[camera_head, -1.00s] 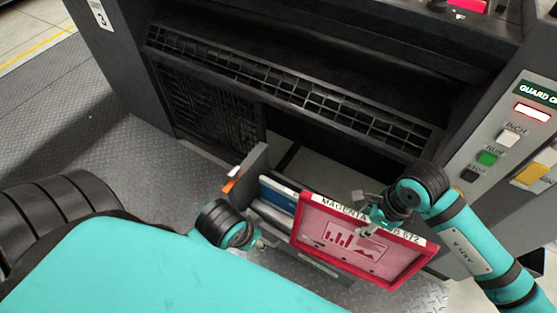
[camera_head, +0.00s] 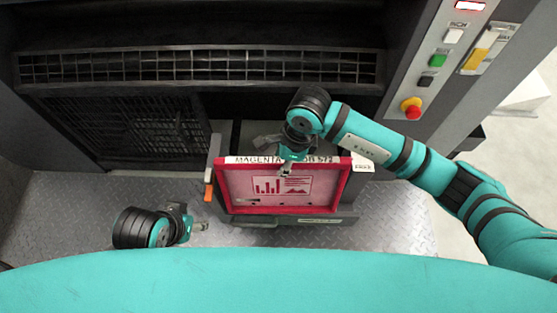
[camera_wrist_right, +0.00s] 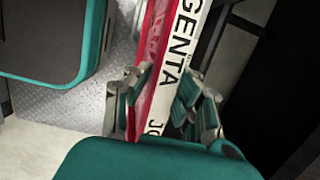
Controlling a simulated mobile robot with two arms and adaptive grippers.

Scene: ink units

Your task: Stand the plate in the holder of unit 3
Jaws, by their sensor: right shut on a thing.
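The plate (camera_head: 285,188) has a crimson frame, a pink face with a chart drawing, and a white label strip reading MAGENTA along its top. My right gripper (camera_head: 287,168) is shut on its top edge. The right wrist view shows the fingers (camera_wrist_right: 163,100) on both sides of the labelled edge (camera_wrist_right: 180,65). The plate stands close in front of a grey rack with an orange-tipped side panel (camera_head: 213,165); it hides most of the rack, so I cannot tell whether it sits in it. My left gripper (camera_head: 196,219) is apart from the plate, to its left; its jaws are unclear.
A dark machine with a long slotted grille (camera_head: 200,67) stands behind the plate. At right is a control panel with a green button (camera_head: 437,60) and a red stop knob (camera_head: 411,108). Metal tread floor (camera_head: 80,215) is clear at left.

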